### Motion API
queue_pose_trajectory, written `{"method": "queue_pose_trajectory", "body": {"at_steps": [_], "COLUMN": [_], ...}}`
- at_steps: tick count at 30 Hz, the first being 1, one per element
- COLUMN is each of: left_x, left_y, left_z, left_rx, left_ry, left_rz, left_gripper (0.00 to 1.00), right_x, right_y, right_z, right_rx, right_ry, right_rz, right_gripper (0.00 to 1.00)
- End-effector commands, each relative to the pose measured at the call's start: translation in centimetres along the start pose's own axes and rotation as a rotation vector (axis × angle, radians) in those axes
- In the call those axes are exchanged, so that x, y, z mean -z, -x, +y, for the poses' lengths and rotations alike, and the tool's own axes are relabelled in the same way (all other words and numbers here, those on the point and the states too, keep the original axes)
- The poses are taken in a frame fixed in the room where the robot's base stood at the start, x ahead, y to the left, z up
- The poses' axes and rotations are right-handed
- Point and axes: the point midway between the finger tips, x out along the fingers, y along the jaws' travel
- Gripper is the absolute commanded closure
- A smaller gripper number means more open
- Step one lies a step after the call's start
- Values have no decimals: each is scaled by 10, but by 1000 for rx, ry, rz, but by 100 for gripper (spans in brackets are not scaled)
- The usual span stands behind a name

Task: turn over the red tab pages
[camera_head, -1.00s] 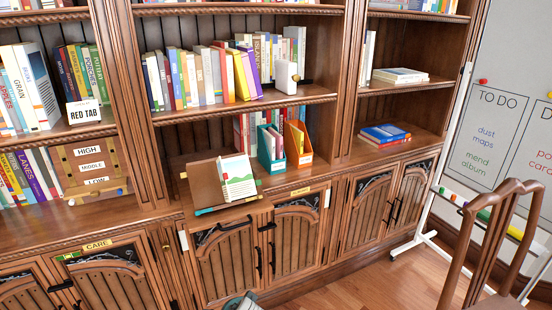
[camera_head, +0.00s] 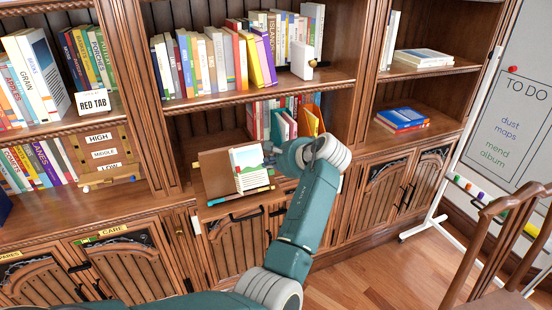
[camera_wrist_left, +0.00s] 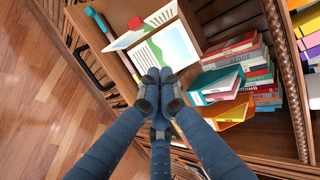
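An open book (camera_head: 246,170) with a green and blue picture rests on a wooden stand (camera_head: 212,167) on the middle cabinet ledge. My left gripper (camera_head: 284,156) is at the book's right side. My right gripper is not in view. A card (camera_head: 93,102) reads "RED TAB".
Teal and orange book holders (camera_head: 312,122) stand just behind my left gripper. The shelf above, with a row of books (camera_head: 215,60) and a white bookend (camera_head: 302,62), overhangs the ledge. A wooden chair (camera_head: 490,250) stands at the right. Open floor (camera_head: 370,275) shows in front of the cabinets.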

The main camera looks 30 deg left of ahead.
Motion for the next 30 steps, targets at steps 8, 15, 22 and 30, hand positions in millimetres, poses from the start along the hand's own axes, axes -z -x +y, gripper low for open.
{"method": "queue_pose_trajectory", "body": {"at_steps": [8,15,22,30], "left_x": [-4,-32,-39,-38], "left_y": [-48,-53,-56,-56], "left_z": [-2,-1,0,0], "left_rx": [-1,-1,0,0], "left_ry": [-1,1,1,0], "left_rz": [-1,2,2,3], "left_gripper": [100,100,100,100], "right_x": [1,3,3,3], "right_y": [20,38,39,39], "right_z": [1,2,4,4], "right_rx": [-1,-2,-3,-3], "right_ry": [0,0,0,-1], "right_rz": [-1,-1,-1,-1], "right_gripper": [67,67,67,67]}}
